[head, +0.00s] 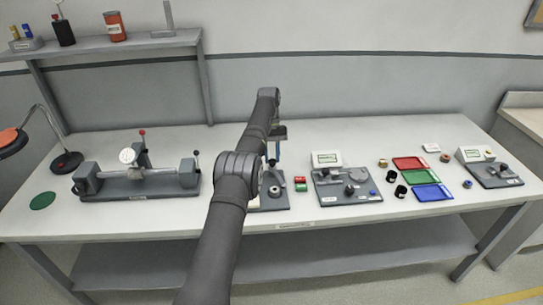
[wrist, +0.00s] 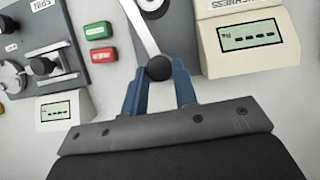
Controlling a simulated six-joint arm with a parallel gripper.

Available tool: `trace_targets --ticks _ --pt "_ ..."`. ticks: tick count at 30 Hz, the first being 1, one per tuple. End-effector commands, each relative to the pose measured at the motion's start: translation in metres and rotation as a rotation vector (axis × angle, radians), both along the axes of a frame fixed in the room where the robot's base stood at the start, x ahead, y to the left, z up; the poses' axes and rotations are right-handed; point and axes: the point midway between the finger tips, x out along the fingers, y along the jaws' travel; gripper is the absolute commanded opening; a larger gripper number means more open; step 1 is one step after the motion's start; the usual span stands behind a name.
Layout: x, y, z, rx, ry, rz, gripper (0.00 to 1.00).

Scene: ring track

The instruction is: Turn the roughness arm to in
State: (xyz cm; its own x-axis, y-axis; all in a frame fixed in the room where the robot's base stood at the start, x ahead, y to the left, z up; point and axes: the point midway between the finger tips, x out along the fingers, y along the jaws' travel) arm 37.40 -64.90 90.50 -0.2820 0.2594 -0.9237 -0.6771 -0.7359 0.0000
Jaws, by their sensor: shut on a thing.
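In the wrist view, my gripper (wrist: 158,82) has its blue fingers on either side of a dark round knob (wrist: 159,68), shut on it. The knob ends a pale straight lever, the roughness arm (wrist: 142,27), which runs up and slightly left out of the frame. Beside it on the right is a display box (wrist: 255,45) with an upside-down, partly cut label ending in "HNESS". In the head view, my gripper (head: 272,160) reaches down over the roughness station (head: 268,204), partly hidden behind my arm. The in mark is not readable.
A shaft bench (head: 135,186) stands left. Coloured trays (head: 410,163) lie right. The table front is fairly clear.

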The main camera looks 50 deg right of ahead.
Motion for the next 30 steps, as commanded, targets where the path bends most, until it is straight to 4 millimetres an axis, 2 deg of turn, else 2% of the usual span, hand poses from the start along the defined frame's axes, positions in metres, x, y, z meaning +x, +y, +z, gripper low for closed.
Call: trace_targets --ticks 18,19,22,30 --pt "-0.0005 -0.0006 0.0006 -0.001 0.000 -0.043 0.00" --pt "-0.0005 -0.0006 0.0006 -0.001 0.000 -0.043 0.30" --pt "-0.0004 -0.0006 0.0005 -0.001 -0.001 -0.042 0.48" --pt "-0.0003 -0.0004 0.0002 -0.001 -0.001 -0.040 0.48"
